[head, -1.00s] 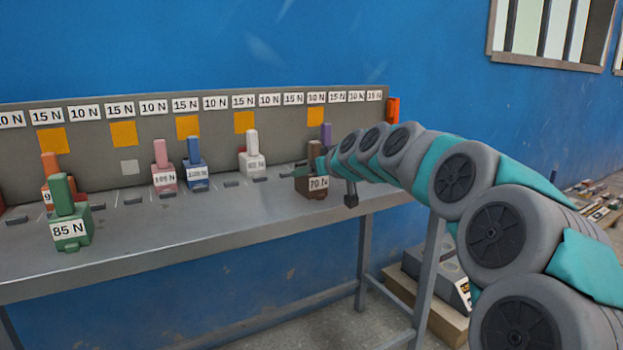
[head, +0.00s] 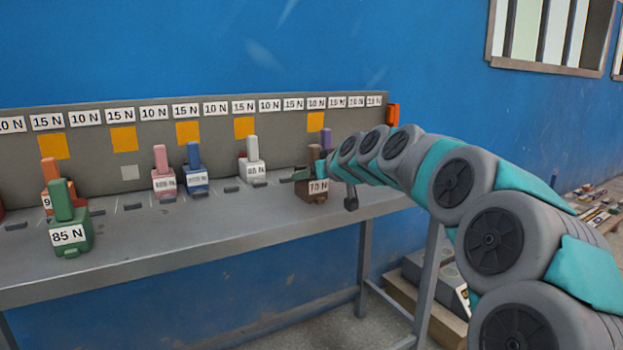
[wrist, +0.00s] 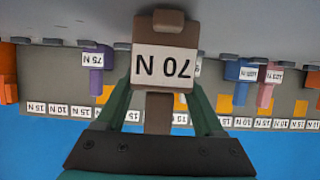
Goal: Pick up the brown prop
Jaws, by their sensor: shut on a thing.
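The brown prop (head: 312,190), labelled 70 N, is at the right part of the grey bench in the head view. It also fills the upper middle of the wrist view (wrist: 163,28), where it appears upside down. My gripper (head: 316,172) reaches it from the right. In the wrist view its green fingers (wrist: 160,98) close on the narrow brown post from both sides. The prop's underside and its contact with the bench cannot be made out clearly.
A white prop (head: 252,168), a blue prop (head: 196,172) and a pink prop (head: 163,178) stand to the left. A purple prop (head: 326,140) is just behind. A green 85 N prop (head: 70,225) stands front left. The labelled back panel (head: 220,128) rises behind the bench (head: 220,225).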

